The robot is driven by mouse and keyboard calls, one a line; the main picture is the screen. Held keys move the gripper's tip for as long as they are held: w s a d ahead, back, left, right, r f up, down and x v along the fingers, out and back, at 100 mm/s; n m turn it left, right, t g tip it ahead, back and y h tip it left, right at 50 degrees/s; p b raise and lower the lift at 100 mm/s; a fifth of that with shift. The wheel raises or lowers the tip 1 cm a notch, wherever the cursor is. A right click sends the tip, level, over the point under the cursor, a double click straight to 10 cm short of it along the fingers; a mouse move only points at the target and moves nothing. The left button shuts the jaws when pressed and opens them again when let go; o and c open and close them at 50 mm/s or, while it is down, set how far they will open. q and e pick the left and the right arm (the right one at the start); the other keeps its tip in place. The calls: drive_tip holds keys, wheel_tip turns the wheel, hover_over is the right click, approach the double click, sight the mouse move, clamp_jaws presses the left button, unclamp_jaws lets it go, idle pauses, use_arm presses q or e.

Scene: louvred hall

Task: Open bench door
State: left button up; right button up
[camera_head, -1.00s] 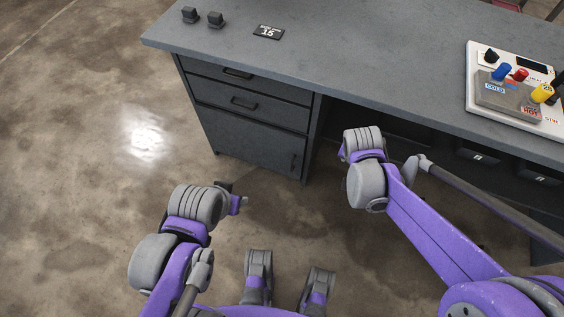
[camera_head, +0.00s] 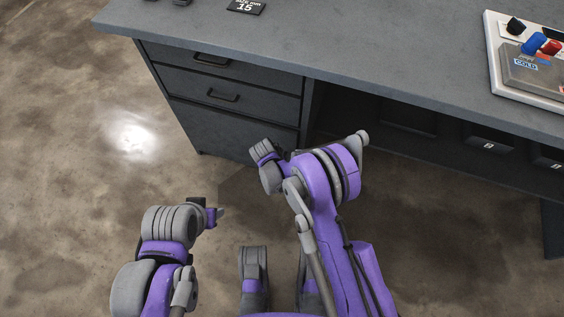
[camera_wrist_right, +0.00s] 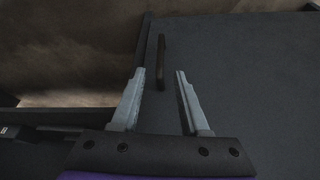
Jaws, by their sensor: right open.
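The grey bench (camera_head: 350,70) fills the upper part of the head view. Its door (camera_head: 215,130) is the plain panel below two drawers, and it looks closed. My right wrist is in front of the door's right edge and hides its handle there. In the right wrist view the door (camera_wrist_right: 240,75) shows with its dark upright bar handle (camera_wrist_right: 161,60). My right gripper (camera_wrist_right: 160,78) is open, and the handle's lower end appears between its fingertips; no contact is visible. My left gripper (camera_head: 214,214) is away from the bench over the floor; its jaws are unclear.
Two drawers with handles (camera_head: 211,60) (camera_head: 222,96) sit above the door. A control panel (camera_head: 540,70) with coloured knobs stands on the benchtop at right. An open space under the bench lies right of the door. The floor (camera_head: 60,210) at left is clear.

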drive_tip(key=b+x, duration=0.1)
drive_tip(key=x, duration=0.6)
drive_tip(key=shift+w+d+f, duration=0.1)
drive_tip(key=shift+f, duration=0.15)
clamp_jaws()
idle(1.1)
